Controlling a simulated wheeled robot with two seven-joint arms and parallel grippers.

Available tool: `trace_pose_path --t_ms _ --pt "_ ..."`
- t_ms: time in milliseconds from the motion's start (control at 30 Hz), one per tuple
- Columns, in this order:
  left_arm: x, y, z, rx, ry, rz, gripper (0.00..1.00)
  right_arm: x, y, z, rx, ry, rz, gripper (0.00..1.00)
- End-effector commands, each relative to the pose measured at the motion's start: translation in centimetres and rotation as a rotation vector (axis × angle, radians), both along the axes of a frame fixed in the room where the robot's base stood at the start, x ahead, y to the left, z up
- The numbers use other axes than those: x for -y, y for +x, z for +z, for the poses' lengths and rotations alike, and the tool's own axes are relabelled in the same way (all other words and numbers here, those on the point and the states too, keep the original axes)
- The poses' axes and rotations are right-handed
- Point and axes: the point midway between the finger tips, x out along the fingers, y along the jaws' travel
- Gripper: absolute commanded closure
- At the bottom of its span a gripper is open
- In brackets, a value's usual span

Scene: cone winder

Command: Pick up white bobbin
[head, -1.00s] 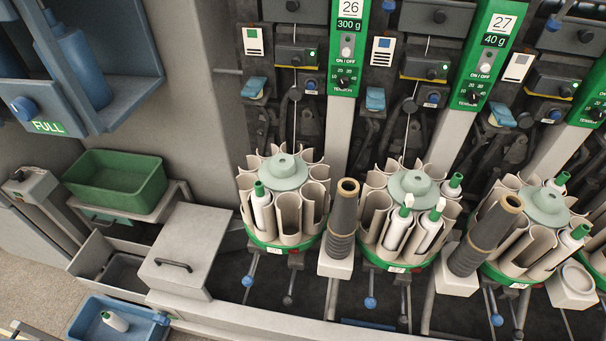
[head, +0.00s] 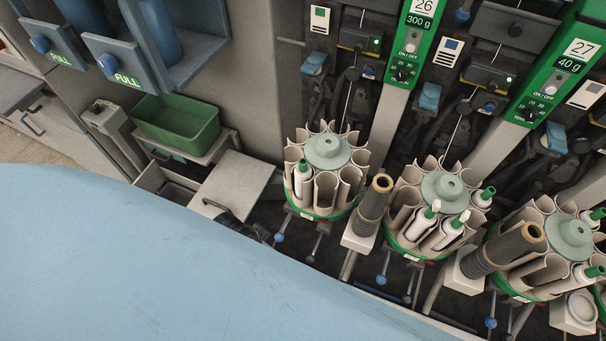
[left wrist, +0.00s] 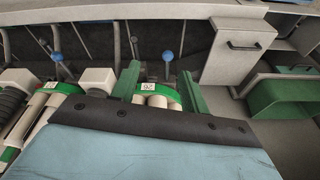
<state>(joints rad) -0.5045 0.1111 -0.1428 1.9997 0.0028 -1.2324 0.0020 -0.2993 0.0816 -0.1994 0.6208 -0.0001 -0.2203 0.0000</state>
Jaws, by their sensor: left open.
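In the head view a white bobbin with a green top (head: 303,183) stands in the left carousel (head: 321,208). My blue arm covers the lower left of the head view. My right gripper is not seen.
Dark cones (head: 372,204) stand on pale blocks between the carousels. A green bin (head: 177,125) and a grey lidded box (head: 237,182) stand left of them. Green machine posts (head: 410,45) rise behind. A blue-knobbed lever (head: 279,237) sticks out below the left carousel.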

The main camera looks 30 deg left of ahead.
Motion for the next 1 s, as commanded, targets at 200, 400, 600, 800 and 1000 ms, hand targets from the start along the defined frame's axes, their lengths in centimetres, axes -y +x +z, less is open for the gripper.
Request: trace_pose_path --t_ms 200,400,600,800,1000 --pt "0.5 1.0 8.5 0.031 -0.019 -0.004 0.55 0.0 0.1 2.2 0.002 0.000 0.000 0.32" --pt "2.7 3.4 14.9 0.041 -0.084 -0.051 0.55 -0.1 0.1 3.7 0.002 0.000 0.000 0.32" --pt "4.7 6.3 16.1 0.010 -0.124 -0.102 0.55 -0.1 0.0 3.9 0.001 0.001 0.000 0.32" --pt "5.7 10.2 16.6 -0.050 -0.129 -0.141 0.55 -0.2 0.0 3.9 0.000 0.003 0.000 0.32" --pt "4.2 15.6 17.9 -0.152 -0.071 -0.118 0.55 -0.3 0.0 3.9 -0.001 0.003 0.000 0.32"
